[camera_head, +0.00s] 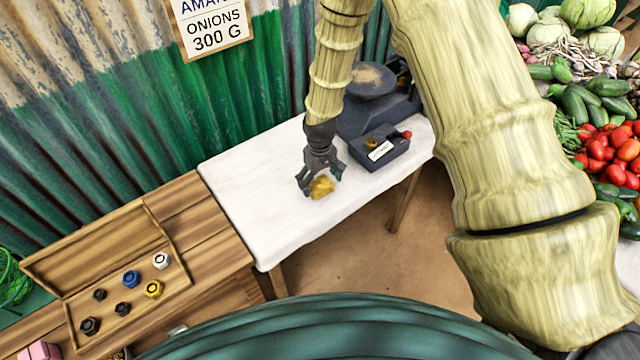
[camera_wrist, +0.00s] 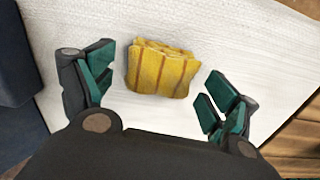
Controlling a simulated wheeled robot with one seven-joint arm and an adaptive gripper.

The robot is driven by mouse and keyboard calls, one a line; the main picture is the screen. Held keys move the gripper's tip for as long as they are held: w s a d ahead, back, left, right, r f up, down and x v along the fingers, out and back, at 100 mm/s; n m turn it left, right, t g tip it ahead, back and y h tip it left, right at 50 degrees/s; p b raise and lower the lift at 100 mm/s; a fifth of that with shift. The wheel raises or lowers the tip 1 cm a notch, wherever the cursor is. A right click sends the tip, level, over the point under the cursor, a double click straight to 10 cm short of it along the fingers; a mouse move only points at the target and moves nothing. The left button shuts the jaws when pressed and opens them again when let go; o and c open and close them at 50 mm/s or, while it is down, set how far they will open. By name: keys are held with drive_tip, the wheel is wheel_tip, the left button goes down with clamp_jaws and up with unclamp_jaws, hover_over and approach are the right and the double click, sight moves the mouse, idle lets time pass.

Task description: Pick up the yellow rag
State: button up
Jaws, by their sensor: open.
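The yellow rag (camera_head: 321,187) lies crumpled on the white-covered table (camera_head: 255,180), near its front edge. In the wrist view the rag (camera_wrist: 162,69) is folded into a small bundle with brown stripes. My gripper (camera_head: 312,184) is over the table right at the rag and partly covers it in the head view. In the wrist view my gripper (camera_wrist: 155,92) is open, with one finger to the left of the rag and one to the right. A gap shows between the rag and each finger, and nothing is held.
A dark scale (camera_head: 372,95) and a dark box (camera_head: 380,148) with a label and a red knob stand right of my gripper. An open wooden case (camera_head: 125,310) of weights is at left. Vegetables (camera_head: 600,110) are piled at right. The cloth left of the rag is clear.

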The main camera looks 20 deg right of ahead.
drive_tip(key=shift+f, duration=0.55)
drive_tip(key=c, duration=1)
drive_tip(key=shift+c, duration=0.2)
drive_tip(key=shift+r, duration=0.1)
drive_tip(key=shift+r+b, duration=0.45)
drive_tip(key=shift+r, duration=0.35)
drive_tip(key=shift+r+b, duration=0.4)
drive_tip(key=shift+r, duration=0.5)
drive_tip(key=s+d+b, duration=0.1)
drive_tip(key=s+d, duration=0.1)
drive_tip(key=s, duration=0.5)
drive_tip(key=s+d+r+b, duration=0.1)
drive_tip(key=s+d+b, duration=0.1)
drive_tip(key=s, duration=0.6)
drive_tip(key=shift+d+r, duration=0.25)
drive_tip(key=shift+d, duration=0.3)
drive_tip(key=shift+s, duration=0.1)
